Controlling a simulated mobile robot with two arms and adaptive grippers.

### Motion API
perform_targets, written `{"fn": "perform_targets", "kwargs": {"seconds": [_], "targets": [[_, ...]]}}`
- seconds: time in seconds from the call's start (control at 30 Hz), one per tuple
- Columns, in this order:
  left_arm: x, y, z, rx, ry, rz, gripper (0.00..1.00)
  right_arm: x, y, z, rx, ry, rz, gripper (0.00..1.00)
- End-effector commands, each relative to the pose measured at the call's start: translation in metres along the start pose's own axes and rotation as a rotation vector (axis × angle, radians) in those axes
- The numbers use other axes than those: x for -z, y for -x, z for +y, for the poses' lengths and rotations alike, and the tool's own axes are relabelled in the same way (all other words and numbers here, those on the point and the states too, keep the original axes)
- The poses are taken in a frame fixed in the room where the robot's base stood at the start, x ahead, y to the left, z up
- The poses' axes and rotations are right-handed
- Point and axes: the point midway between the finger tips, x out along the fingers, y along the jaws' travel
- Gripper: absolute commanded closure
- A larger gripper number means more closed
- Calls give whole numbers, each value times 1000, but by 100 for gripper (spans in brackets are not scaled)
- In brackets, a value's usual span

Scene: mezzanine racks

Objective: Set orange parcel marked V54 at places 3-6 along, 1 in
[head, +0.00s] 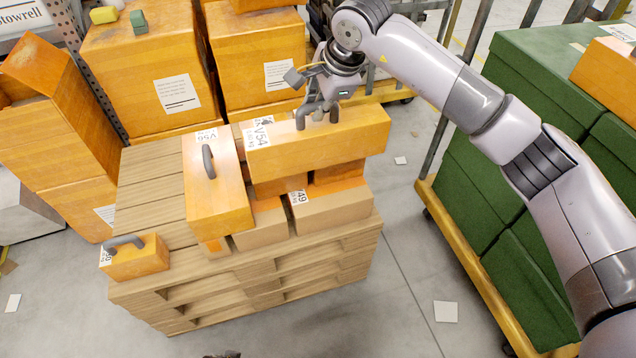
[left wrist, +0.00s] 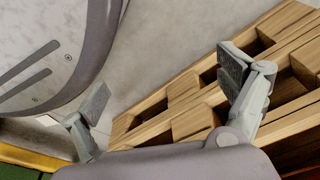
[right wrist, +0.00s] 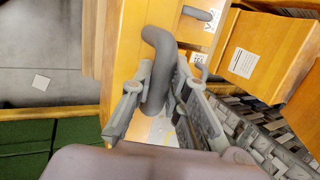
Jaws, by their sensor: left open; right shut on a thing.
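The long orange parcel marked V54 (head: 320,141) lies crosswise over the boxes at the back right of the wooden pallet (head: 150,190). I cannot tell whether it rests on them or hangs just above. My right gripper (head: 318,112) is shut on its grey handle; the right wrist view shows the handle (right wrist: 158,60) between the fingers (right wrist: 160,88). My left gripper (left wrist: 160,95) is open and empty beside the pallet's slatted side (left wrist: 200,100).
On the pallet are a tall orange parcel with a handle (head: 215,190), a small orange parcel (head: 138,258) at the front left corner, and a box marked 49 (head: 330,206). The left deck is bare. Orange boxes (head: 145,75) stand behind; green crates (head: 500,140) stand right.

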Motion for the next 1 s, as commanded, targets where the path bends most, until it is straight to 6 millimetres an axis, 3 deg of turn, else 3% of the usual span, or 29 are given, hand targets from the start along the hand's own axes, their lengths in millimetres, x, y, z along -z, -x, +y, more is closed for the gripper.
{"fn": "perform_targets", "kwargs": {"seconds": [0.4, 0.53, 0.77, 1.0], "targets": [[13, 11, -1, 2, 2, 11, 7, 14, -94, 43, -1, 2, -5, 100], [16, 13, -1, 2, 2, 12, 7, 16, -111, 50, 1, 1, -4, 100], [20, 16, -2, 3, 3, 19, 7, 18, -124, 56, 2, 3, -4, 100], [21, 18, -2, 3, 3, 11, 7, 23, -153, 69, 1, 1, -4, 100]]}}
